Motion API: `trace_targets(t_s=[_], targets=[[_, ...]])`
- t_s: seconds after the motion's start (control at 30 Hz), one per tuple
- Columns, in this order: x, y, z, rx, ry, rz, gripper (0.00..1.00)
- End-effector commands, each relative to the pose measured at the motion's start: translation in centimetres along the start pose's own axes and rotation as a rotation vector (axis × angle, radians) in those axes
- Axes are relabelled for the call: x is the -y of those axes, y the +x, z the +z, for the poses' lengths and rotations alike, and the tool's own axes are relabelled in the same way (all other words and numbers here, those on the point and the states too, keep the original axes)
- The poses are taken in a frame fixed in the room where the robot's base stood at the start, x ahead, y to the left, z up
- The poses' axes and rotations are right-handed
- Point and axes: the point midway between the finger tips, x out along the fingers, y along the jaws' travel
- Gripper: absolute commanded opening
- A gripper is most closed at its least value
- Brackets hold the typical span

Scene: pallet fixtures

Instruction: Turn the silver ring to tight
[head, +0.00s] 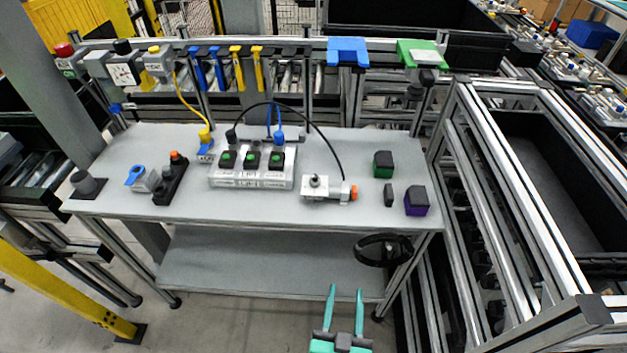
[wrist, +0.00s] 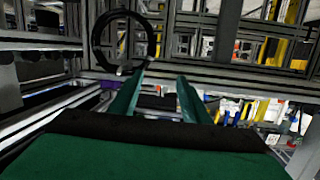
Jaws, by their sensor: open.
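A silver block fitting (head: 322,187) lies on the grey table, right of its middle, with a small dark knob on top and an orange end at its right. A silver collar seems to sit beside the orange end, but it is too small to tell whether this is the silver ring or how it is turned. My gripper (head: 346,289) is open and empty, low in front of the table and well apart from the fitting. Its two teal fingers also show in the wrist view (wrist: 161,78). The fitting cannot be made out in the wrist view.
A black hoop (head: 383,250) hangs at the table's front right edge, near my gripper. A box with green buttons (head: 252,181), a black cable (head: 322,136) and green (head: 383,164) and purple (head: 416,201) blocks surround the fitting. A metal frame (head: 463,200) stands right.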

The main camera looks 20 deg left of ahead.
Motion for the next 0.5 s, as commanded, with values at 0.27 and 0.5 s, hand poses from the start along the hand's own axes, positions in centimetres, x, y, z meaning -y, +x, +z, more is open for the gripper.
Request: trace_targets(t_s=[0.27, 0.5], targets=[[4.0, 8.9, -6.5, -0.074, -0.027, -0.184, 0.43], [7.4, 13.0, -12.1, -0.135, -0.067, -0.326, 0.43]])
